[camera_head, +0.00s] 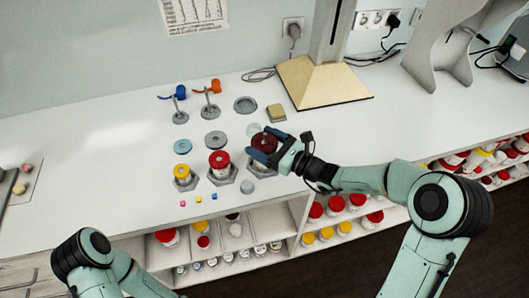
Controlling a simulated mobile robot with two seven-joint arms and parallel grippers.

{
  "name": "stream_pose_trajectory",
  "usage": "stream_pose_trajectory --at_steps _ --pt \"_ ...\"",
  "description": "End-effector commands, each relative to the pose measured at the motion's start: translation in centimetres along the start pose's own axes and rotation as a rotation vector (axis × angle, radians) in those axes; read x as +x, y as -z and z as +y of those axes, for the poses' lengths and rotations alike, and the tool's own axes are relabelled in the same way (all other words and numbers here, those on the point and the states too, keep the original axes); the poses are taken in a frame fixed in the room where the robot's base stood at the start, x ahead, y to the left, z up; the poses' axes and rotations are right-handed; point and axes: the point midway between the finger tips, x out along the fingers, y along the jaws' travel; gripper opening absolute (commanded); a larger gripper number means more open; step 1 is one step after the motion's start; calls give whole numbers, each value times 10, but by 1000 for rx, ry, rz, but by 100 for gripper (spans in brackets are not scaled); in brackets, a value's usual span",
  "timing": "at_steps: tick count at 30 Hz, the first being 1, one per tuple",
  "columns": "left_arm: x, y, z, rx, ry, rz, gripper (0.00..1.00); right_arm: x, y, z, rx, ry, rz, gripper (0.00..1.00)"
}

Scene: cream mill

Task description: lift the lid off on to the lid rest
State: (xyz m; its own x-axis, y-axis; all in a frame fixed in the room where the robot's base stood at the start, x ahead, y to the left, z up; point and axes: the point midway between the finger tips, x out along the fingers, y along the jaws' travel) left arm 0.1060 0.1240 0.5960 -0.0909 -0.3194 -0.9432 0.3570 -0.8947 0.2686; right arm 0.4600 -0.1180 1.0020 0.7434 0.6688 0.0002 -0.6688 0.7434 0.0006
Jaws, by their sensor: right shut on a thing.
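My right gripper (264,144) reaches in from the right and is shut on a dark red lid (264,140) above the white counter. What lies directly under this lid is mostly hidden by the gripper. A jar with a bright red lid (219,158) and a jar with a yellow lid (182,146) stand upright in grey hexagonal holders to the left. A flat grey disc (215,139) lies behind them, and a pale round disc (253,129) is just behind the gripper. I cannot tell which is the lid rest. My left gripper is out of view.
Blue-handled (180,92) and orange-handled (211,88) tools stand at the back. A grey round dish (245,104), a sponge block (277,112) and a wide stand base (320,83) are behind the gripper. Small coloured cubes (198,199) lie near the front edge.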

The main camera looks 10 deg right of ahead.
Motion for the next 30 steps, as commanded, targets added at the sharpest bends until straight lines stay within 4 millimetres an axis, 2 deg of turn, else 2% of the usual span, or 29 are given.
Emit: stream_pose_trajectory --at_steps 17,30 --pt "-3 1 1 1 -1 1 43 0 -5 0 -1 0 0 54" --pt "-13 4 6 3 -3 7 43 0 -21 0 -2 0 0 54"
